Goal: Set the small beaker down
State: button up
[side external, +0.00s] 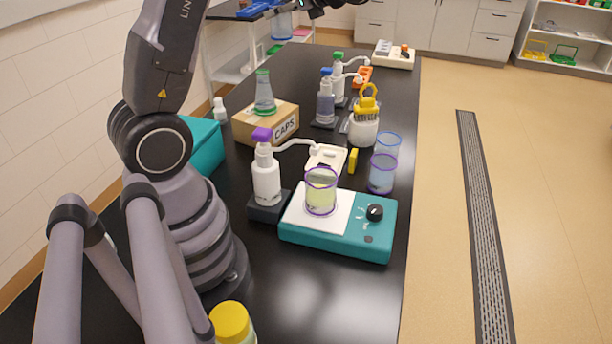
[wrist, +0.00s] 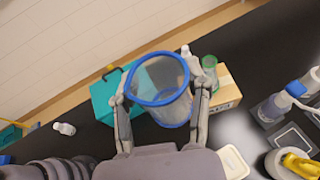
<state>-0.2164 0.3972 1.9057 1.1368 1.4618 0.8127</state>
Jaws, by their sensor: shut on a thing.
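My gripper (wrist: 161,88) is shut on a clear beaker (wrist: 168,105) with a blue rim, one finger on each side. The beaker is tilted in the wrist view, looks empty, and is held above the bench. In the side external view a blue-tinged clear vessel (side external: 283,24) at the top edge appears to be this beaker, with a dark part of my arm beside it; the fingers are hard to make out there. Another blue-rimmed beaker (side external: 387,145) and a purple-rimmed beaker (side external: 382,175) stand on the bench. A purple-rimmed beaker with yellowish liquid (side external: 320,192) stands on the teal hotplate (side external: 345,246).
A purple-capped pump bottle (side external: 266,182) stands beside the hotplate. Behind are a CAPS carton (side external: 285,127) with a green-topped flask (side external: 264,92), a blue-capped bottle (side external: 325,102) and a yellow-handled container (side external: 364,130). A teal box (side external: 204,144) is near the wall. A yellow-lidded jar (side external: 231,322) is in front.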

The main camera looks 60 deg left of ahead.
jog(key=s+d+f+n+g+h, duration=0.3)
jog(key=d+n, duration=0.1)
jog(key=d, duration=0.4)
jog(key=s+d+f+n+g+h, duration=0.2)
jog(key=d+n+h, duration=0.15)
jog(key=d, duration=0.55)
jog(key=s+d+f+n+g+h, duration=0.3)
jog(key=d+n+h, duration=0.1)
jog(key=d, duration=0.4)
jog(key=s+d+r+n+t+h, duration=0.2)
jog(key=d+r+n+h, duration=0.15)
jog(key=d, duration=0.45)
jog(key=s+d+r+n+t+h, duration=0.15)
jog(key=d+n+h, duration=0.25)
jog(key=d, duration=0.4)
jog(key=s+d+r+n+t+h, duration=0.1)
jog(key=d+r+n+h, duration=0.25)
jog(key=d, duration=0.45)
jog(key=shift+h, duration=0.45)
notch_tip(320, 180, down, 36)
jog(key=shift+d+f, duration=0.1)
jog(key=shift+f, duration=0.1)
jog(key=shift+f, duration=0.15)
jog(key=o, duration=0.8)
